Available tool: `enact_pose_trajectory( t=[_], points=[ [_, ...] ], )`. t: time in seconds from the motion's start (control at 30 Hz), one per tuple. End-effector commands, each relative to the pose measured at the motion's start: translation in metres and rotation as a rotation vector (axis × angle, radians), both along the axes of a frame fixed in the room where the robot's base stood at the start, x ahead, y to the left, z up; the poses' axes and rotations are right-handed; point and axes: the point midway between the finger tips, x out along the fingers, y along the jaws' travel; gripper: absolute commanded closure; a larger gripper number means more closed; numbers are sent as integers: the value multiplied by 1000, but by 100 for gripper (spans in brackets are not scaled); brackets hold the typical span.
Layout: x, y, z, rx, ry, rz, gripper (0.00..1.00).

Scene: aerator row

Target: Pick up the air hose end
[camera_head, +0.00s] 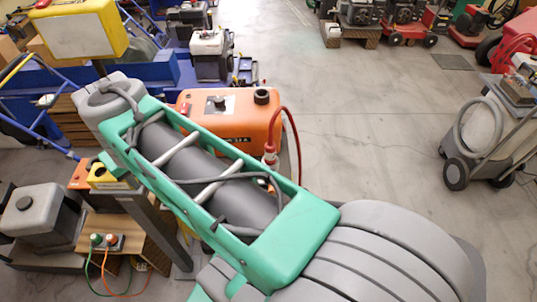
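I cannot tell for sure which hose is the air hose. A red hose (296,150) arcs down beside an orange machine (238,118), and a red and white fitting (270,156) shows near its side, partly behind my green arm link. At the lower left, a thin green line (89,268) and an orange line (104,275) hang from a small block with round green and orange ends (105,241). A thick grey hose (462,128) loops on a grey wheeled cart (487,128) at the right. My gripper is not in view.
My arm crosses the middle and hides part of the orange machine. A grey machine (38,212) is at the lower left. Engines and red machines (405,32) line the back right. The concrete floor (370,120) is clear at centre right.

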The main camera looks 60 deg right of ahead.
Motion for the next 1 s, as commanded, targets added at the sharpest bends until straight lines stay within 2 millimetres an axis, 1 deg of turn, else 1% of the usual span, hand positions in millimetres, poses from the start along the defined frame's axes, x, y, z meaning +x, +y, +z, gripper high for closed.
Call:
enact_pose_trajectory(
  t=[0.03, 0.07, 0.1, 0.17, 0.2, 0.3, 0.4, 0.5, 0.77, 0.9, 1.0],
  points=[
    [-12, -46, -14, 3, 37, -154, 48],
    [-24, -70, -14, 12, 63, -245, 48],
    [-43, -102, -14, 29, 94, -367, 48],
    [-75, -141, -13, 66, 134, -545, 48],
    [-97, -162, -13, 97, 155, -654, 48],
    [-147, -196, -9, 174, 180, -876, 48],
    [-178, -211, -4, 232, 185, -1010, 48],
    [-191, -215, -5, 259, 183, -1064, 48],
    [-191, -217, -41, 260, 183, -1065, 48],
    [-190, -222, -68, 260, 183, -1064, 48],
    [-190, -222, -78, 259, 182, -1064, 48]
  ],
)
